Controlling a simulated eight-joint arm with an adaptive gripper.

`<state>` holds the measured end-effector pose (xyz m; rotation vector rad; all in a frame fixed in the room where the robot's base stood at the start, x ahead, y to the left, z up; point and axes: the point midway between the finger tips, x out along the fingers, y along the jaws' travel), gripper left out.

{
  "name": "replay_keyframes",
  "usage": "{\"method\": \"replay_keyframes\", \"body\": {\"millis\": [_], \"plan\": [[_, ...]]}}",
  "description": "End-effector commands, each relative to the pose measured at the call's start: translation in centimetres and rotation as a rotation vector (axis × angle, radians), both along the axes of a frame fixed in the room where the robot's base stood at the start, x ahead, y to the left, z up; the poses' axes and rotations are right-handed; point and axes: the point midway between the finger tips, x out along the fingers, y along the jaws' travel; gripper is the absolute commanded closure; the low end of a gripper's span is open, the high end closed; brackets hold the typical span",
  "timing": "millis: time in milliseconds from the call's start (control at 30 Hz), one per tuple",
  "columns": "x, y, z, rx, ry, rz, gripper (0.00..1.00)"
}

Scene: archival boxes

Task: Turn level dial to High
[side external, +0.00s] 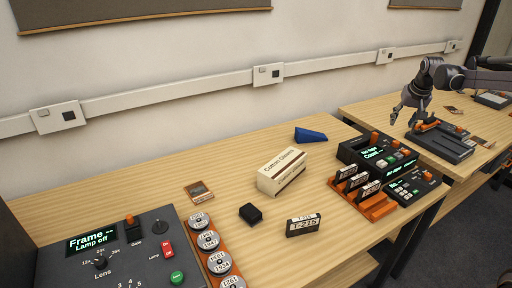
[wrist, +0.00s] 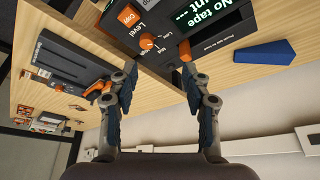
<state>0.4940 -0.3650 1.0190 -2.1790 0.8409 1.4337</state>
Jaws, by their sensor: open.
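The level dial (wrist: 147,41) is a small orange knob beside the word "Level" on a dark device (wrist: 165,60) in the wrist view. Its exact setting is too small to read. The device's green display (wrist: 205,12) reads "No tape"; it also shows in the side view (side external: 372,153). My gripper (wrist: 158,68) is open and empty, its fingers apart. The dial appears between the fingertips in the picture, beyond them, with no clear contact. In the side view my gripper (side external: 403,113) hangs above the far table, right of the device.
An orange knob (wrist: 185,50) appears by the right fingertip. A dark flat machine (side external: 440,143) lies on the far table. A blue wedge (side external: 310,134), a Cotton Gloves box (side external: 282,171) and an orange rack of tapes (side external: 375,210) are on the near table. A gap separates the tables.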

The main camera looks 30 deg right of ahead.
Motion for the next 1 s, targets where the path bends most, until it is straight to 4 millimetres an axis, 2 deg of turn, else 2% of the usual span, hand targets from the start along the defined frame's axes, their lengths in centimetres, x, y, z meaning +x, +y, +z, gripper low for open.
{"method": "replay_keyframes", "body": {"millis": [33,200,367,800,1000], "plan": [[0.0,-1.3,-0.6,0.004,0.005,-0.02,0.52],[-0.1,-3.1,-1.5,0.008,0.011,-0.047,0.52],[0.2,-3.5,-2.7,0.008,0.012,-0.049,0.52],[2.2,-5.4,-9.4,0.008,0.011,-0.047,0.52],[2.7,-5.9,-11.0,0.008,0.011,-0.047,0.52]]}}
